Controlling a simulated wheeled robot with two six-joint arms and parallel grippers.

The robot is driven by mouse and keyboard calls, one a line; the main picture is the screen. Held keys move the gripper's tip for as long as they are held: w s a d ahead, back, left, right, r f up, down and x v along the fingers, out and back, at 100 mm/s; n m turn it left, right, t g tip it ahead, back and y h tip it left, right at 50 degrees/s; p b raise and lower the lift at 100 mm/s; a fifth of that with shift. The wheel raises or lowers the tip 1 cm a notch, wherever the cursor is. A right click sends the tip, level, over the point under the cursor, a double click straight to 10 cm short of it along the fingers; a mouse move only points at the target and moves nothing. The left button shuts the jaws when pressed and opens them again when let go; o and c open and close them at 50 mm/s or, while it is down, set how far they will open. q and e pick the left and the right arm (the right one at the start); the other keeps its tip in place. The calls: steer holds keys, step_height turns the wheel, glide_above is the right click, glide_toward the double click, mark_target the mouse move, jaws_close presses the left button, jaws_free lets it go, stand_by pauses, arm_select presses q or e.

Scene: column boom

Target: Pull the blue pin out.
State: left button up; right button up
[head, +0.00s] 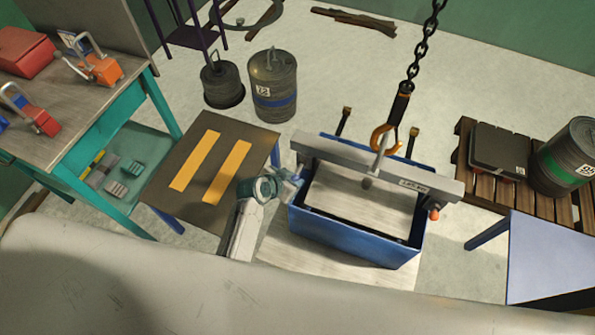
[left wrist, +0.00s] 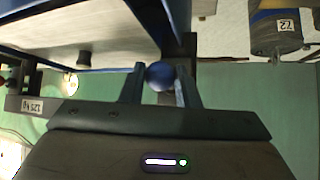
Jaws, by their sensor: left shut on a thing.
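The blue pin shows its round knob (left wrist: 160,76) in the left wrist view, between my two fingers. My left gripper (head: 297,184) is at the left end of the grey lifting beam (head: 330,157) and is shut on this knob; the gripper also fills the lower part of the left wrist view (left wrist: 161,92). The pin's shaft is hidden, so I cannot tell how deep it sits. At the beam's right end an orange-red knob (head: 434,213) sticks out. My right gripper is not in view.
The beam lies over a blue crate (head: 350,249) with a grey block inside. An orange hook (head: 383,139) on a chain hangs at the beam's middle. A low table (head: 205,170) with yellow strips stands left, a pallet (head: 465,160) right.

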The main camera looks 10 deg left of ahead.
arm_select(q)
steer(key=shift+s+a, duration=0.1)
steer(key=shift+s, duration=0.4)
steer(key=o, duration=0.9)
steer(key=shift+c, duration=0.2)
steer(key=shift+w, duration=0.1)
steer(key=s+a+r+p, duration=0.2)
steer(key=r+p, duration=0.5)
steer(key=r, duration=0.4)
steer(key=shift+s, duration=0.9)
steer(key=shift+a, duration=0.1)
